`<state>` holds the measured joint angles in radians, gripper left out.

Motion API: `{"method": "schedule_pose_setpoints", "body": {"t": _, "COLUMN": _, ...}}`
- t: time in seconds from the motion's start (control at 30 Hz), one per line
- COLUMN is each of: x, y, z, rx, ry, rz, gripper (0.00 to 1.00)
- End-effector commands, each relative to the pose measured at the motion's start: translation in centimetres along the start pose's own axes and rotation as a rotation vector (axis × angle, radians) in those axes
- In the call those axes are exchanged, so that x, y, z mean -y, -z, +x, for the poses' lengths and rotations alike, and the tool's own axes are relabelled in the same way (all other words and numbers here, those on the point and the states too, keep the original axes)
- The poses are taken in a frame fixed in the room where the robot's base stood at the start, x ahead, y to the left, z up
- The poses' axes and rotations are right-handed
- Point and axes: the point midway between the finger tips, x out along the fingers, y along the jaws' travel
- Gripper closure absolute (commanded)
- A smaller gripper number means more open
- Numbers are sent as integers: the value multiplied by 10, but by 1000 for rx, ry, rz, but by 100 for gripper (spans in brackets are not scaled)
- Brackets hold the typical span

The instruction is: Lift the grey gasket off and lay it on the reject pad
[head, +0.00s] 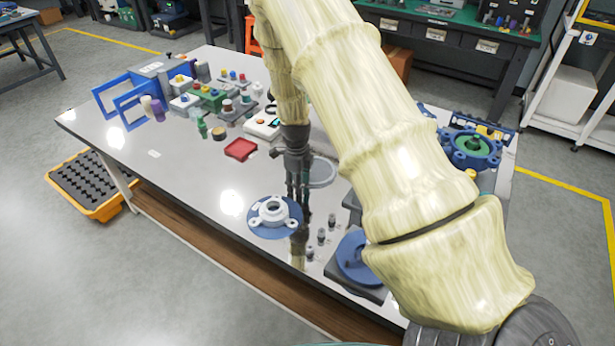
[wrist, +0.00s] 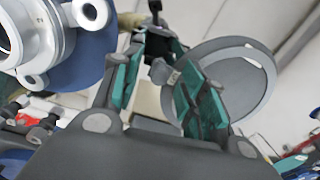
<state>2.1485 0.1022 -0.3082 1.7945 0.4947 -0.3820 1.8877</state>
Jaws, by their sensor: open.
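A grey ring (head: 332,180), which looks like the grey gasket, is just right of and behind my gripper (head: 299,192) in the head view. In the wrist view a round grey part (wrist: 212,52) shows beyond the right finger, partly hidden by it. My gripper, with teal finger pads, also shows in the wrist view (wrist: 160,78). It is open, points down, and nothing shows held between its fingers. A flat red square (head: 240,150), possibly the reject pad, lies left of and behind my gripper.
Boxes and coloured parts crowd the table's back left. The front left tabletop (head: 185,185) is clear.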

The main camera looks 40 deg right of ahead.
Motion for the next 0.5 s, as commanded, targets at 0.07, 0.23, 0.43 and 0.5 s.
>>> {"method": "schedule_pose_setpoints", "body": {"t": 0.07, "x": 0, "y": 0, "z": 2, "rx": 1, "ry": 1, "rz": 0, "gripper": 57}}
{"method": "schedule_pose_setpoints", "body": {"t": 0.23, "x": 0, "y": 0, "z": 2, "rx": 1, "ry": 1, "rz": -1, "gripper": 57}}
{"method": "schedule_pose_setpoints", "body": {"t": 0.43, "x": 0, "y": 0, "z": 2, "rx": 1, "ry": 1, "rz": -1, "gripper": 92}}
{"method": "schedule_pose_setpoints", "body": {"t": 0.5, "x": 0, "y": 0, "z": 2, "rx": 1, "ry": 1, "rz": -1, "gripper": 98}}
